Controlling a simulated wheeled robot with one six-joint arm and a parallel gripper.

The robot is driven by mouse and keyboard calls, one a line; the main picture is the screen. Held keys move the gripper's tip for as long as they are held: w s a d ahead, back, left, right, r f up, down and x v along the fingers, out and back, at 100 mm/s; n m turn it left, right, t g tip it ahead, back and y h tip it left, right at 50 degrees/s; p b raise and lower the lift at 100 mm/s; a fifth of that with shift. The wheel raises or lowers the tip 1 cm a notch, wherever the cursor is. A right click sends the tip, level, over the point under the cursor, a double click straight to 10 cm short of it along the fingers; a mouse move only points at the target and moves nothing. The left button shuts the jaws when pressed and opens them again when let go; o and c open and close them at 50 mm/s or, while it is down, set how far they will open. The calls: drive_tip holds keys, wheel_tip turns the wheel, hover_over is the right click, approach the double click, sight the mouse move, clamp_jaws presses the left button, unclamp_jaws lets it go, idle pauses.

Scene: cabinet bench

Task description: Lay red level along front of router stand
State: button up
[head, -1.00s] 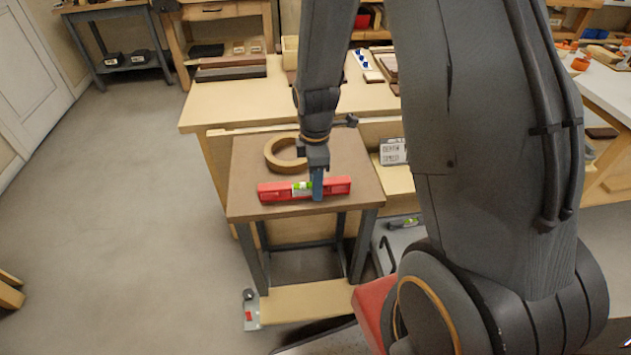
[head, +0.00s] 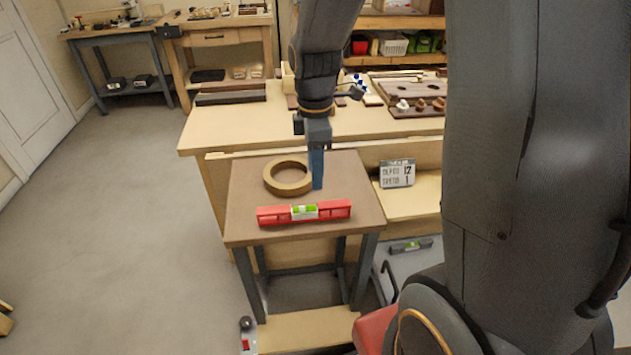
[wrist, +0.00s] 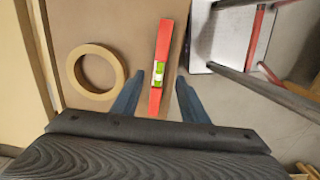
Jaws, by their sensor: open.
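The red level (head: 330,211) lies flat across the front part of the small stand's brown top (head: 245,180), roughly parallel to its front edge. Its green vial (head: 304,212) faces up. In the wrist view the level (wrist: 164,45) runs away from me between the open fingers. My gripper (head: 317,170) hangs above the stand, behind the level and clear of it. In the wrist view my gripper (wrist: 158,98) has its two blue fingers spread wide with nothing held. A round tan ring (head: 286,178) lies behind the level, left of the gripper; I see no router.
A bench (head: 210,130) stands directly behind the stand. A calendar block (head: 397,173) sits to the right. A grey level (head: 410,245) lies on a lower surface at right. Open floor (head: 110,220) is at left.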

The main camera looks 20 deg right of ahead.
drive_tip(key=s+m, duration=1.2)
drive_tip(key=m, duration=0.3)
drive_tip(key=shift+r+m+t, duration=0.2)
drive_tip(key=shift+m+t, duration=0.1)
drive_tip(key=shift+m, duration=0.1)
drive_tip(key=shift+c, duration=0.4)
idle(0.4)
